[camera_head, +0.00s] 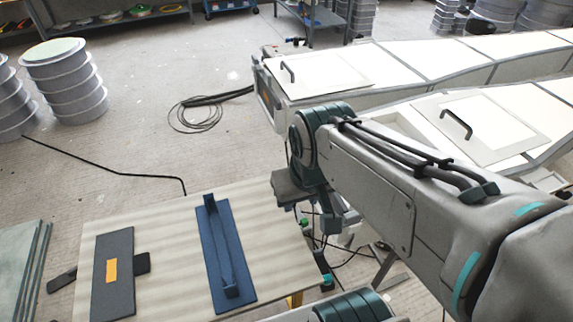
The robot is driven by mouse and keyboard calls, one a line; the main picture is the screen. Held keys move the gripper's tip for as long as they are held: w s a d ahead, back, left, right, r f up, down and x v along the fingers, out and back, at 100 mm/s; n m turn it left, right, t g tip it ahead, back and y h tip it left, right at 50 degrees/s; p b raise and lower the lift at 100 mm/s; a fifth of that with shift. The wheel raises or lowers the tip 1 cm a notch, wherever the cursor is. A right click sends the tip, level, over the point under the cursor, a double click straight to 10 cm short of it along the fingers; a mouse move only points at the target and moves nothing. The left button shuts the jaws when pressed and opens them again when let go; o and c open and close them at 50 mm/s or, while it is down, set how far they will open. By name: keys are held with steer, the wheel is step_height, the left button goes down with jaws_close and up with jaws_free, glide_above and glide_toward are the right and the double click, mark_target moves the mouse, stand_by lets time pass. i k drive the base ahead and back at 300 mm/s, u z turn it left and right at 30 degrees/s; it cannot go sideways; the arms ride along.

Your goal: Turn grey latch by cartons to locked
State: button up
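A dark grey plate (113,285) with an orange patch (111,271) lies on the left of a pale board (170,245). A short dark tab (142,263) sticks out at its right side, and a dark piece (62,281) shows to its left. I cannot tell whether this is the grey latch or how it is set. No cartons can be made out. My arm reaches in from the right and bends down by the board's right edge. My gripper's fingers cannot be made out there, and nothing on the board is visibly touched.
A blue plate with a raised bar handle (226,255) lies on the board's right half. Long white moulds (320,75) with black handles fill the upper right. Stacked grey drums (70,85) stand upper left. A coiled black cable (200,112) lies on open floor.

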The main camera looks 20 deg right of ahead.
mark_target(349, 220)
steer(key=u, duration=0.7)
steer(key=k, duration=1.55)
steer(key=z, duration=0.65)
steer(key=i, duration=1)
